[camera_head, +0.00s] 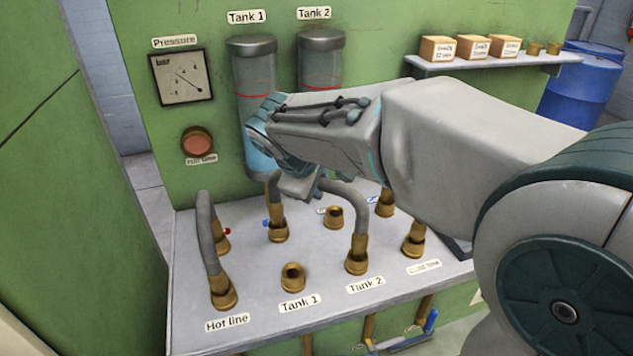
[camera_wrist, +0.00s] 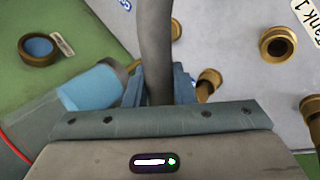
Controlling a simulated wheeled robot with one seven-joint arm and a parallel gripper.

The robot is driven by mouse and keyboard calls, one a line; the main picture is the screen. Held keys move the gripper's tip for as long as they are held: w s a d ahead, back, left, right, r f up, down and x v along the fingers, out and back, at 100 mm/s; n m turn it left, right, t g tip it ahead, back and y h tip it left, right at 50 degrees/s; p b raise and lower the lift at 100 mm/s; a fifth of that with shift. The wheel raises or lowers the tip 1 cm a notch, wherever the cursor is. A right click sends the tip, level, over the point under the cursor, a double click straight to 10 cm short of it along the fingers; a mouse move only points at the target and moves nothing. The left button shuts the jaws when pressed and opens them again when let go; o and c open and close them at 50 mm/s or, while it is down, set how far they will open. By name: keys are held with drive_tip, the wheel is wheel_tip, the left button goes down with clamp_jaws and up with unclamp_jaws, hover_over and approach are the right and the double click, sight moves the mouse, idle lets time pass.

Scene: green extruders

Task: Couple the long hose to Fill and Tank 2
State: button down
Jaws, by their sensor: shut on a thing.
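My gripper (camera_head: 308,190) is shut on the grey long hose (camera_head: 345,192) near the top of its arch; the hose also shows between the fingers (camera_wrist: 160,88) in the wrist view (camera_wrist: 156,45). The hose's right brass end (camera_head: 358,243) stands upright at the front port labelled Tank 2 (camera_head: 357,264). Its left brass end (camera_head: 273,190) drops to a back-row port (camera_head: 278,234); that port's label is hidden, so I cannot tell if it is Fill. I cannot tell whether either end is fully seated.
A shorter grey hose (camera_head: 208,235) arches from the Hot line port to a back port at left. The Tank 1 port (camera_head: 293,277) is open and empty, as is a back port (camera_head: 333,217). Two tank cylinders (camera_head: 322,62) stand behind my gripper. My arm covers the right side.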

drive_tip(key=shift+f+b, duration=0.45)
drive_tip(key=shift+f, duration=0.2)
drive_tip(key=c, duration=1.1)
unclamp_jaws()
drive_tip(key=shift+c, duration=0.2)
drive_tip(key=shift+r, duration=0.1)
drive_tip(key=v, duration=1.3)
drive_tip(key=s+d+f+m+g+y, duration=0.1)
drive_tip(key=s+d+f+m, duration=0.5)
drive_tip(key=d+f, duration=0.2)
drive_tip(key=s+d+f+m+g+y, duration=0.2)
drive_tip(key=s+d+f+m, duration=0.4)
drive_tip(key=d+f, duration=0.2)
drive_tip(key=shift+d+f, duration=0.3)
drive_tip(key=shift+f, duration=1)
